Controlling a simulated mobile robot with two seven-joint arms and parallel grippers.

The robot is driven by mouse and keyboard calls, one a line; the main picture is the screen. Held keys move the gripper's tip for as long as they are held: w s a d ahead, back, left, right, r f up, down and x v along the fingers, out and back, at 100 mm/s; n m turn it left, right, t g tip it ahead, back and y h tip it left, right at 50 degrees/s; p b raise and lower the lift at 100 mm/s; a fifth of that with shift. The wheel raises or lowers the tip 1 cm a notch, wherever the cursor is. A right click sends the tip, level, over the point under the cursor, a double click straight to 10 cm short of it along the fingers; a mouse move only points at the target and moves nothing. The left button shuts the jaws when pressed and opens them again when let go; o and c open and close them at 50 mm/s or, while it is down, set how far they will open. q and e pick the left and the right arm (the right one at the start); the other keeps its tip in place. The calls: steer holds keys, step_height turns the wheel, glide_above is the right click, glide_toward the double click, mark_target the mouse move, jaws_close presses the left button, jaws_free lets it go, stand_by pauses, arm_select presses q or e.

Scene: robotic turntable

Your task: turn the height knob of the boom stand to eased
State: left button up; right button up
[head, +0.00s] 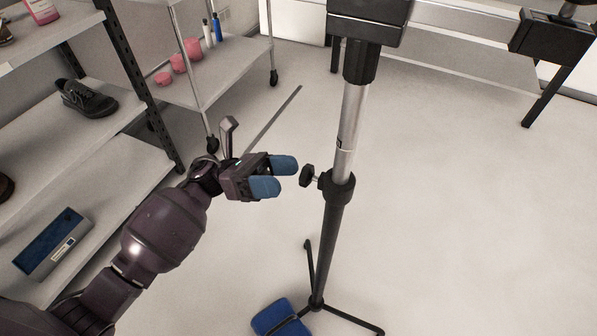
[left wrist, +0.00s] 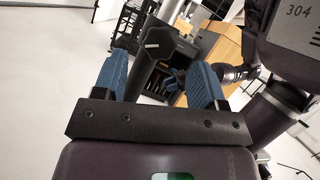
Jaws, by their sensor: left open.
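The boom stand (head: 331,225) stands upright on the floor, with a silver tube rising from a black lower tube. Its black height knob (head: 307,176) sticks out to the left from the collar at the joint. My left gripper (head: 277,176) is open and empty just left of the knob, its blue fingertips pointing at it with a small gap. In the left wrist view the black stand (left wrist: 157,50) shows tilted between the two blue fingers.
Shelves (head: 95,145) with a shoe (head: 86,98) and a blue box (head: 50,243) stand on the left. A wheeled cart (head: 235,75) is behind. A blue object (head: 280,318) lies by the stand's tripod foot (head: 350,319). The floor to the right is clear.

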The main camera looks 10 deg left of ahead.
arm_select(q)
steer(key=shift+v, duration=2.75)
